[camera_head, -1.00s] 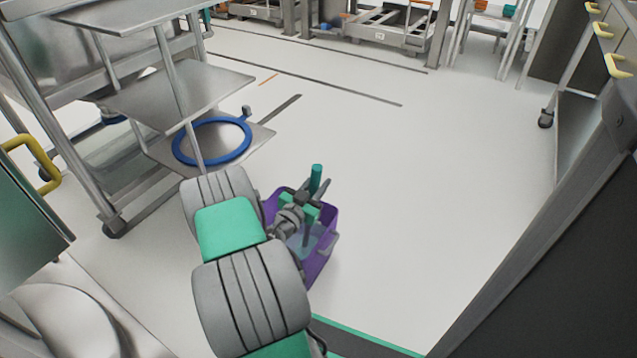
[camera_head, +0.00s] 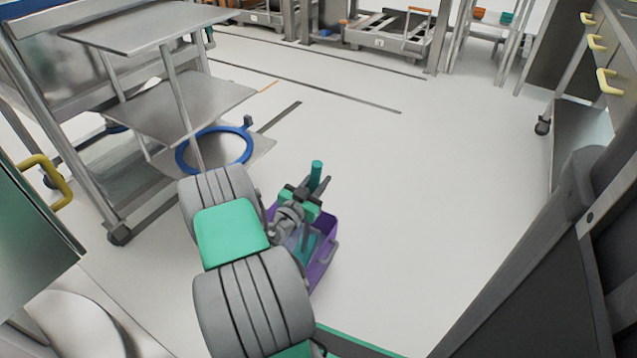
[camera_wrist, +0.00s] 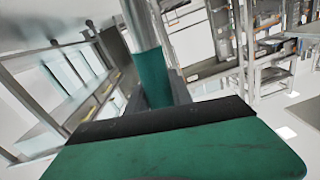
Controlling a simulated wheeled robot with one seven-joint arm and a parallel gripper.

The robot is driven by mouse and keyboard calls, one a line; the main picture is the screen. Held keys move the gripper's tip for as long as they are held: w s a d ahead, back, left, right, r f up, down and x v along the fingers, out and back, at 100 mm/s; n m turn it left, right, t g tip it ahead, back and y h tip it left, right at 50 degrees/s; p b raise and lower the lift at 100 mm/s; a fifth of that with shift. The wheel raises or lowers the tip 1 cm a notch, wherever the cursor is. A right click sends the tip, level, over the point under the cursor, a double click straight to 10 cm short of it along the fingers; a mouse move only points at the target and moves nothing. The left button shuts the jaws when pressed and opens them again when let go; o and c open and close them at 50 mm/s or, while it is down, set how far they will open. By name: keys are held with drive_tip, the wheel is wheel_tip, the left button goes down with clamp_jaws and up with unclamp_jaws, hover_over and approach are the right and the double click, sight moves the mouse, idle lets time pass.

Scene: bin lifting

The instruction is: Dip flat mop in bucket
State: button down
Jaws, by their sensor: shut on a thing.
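The purple bucket (camera_head: 325,262) stands on the floor beyond my arm, partly hidden by it. The flat mop has a teal handle top (camera_head: 317,170) rising above my gripper. A teal part of the mop (camera_head: 304,247) shows within the bucket's outline below; whether it touches the bottom cannot be told. My gripper (camera_head: 312,197) is over the bucket, shut on the mop handle. In the wrist view the teal grip and grey pole of the mop (camera_wrist: 152,72) stand between my dark fingers (camera_wrist: 165,92). The bucket does not show there.
A metal rack (camera_head: 150,105) stands at the left, with a blue ring (camera_head: 180,160) on its low plate. Trolleys (camera_head: 385,38) stand at the back. The white floor between is clear.

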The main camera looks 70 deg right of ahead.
wheel_tip(320, 180, up, 17)
drive_tip(key=p, duration=1.1)
idle(0.5)
drive_tip(key=s+a+b, duration=0.1)
drive_tip(key=s+a, duration=1.1)
drive_tip(key=s, duration=0.3)
drive_tip(key=shift+s+a+b, duration=0.3)
drive_tip(key=shift+b, duration=0.05)
